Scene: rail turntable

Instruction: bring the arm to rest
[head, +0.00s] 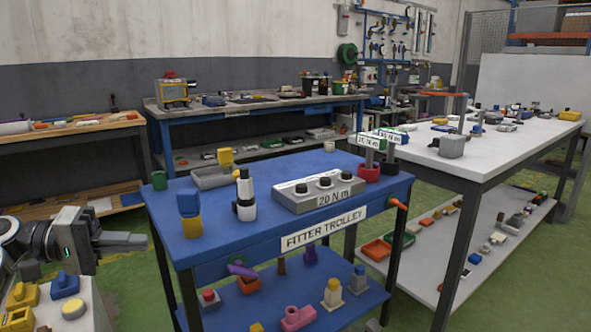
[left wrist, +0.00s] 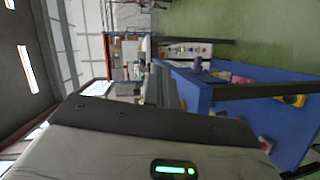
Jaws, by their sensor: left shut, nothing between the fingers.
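My left arm comes in at the lower left of the head view. Its gripper (head: 128,240) is shut and empty, beside the left side of the blue fitter trolley (head: 262,225) and apart from it. The left wrist view is turned on its side; it shows the dark gripper body and part of the blue trolley (left wrist: 200,92). My right gripper is not in view.
On the trolley top stand a grey 20 N m block (head: 318,198), a blue and yellow part (head: 190,213) and a black and white part (head: 245,200). A small bench (head: 85,305) with yellow parts is below my gripper. A white table (head: 480,165) stands at right.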

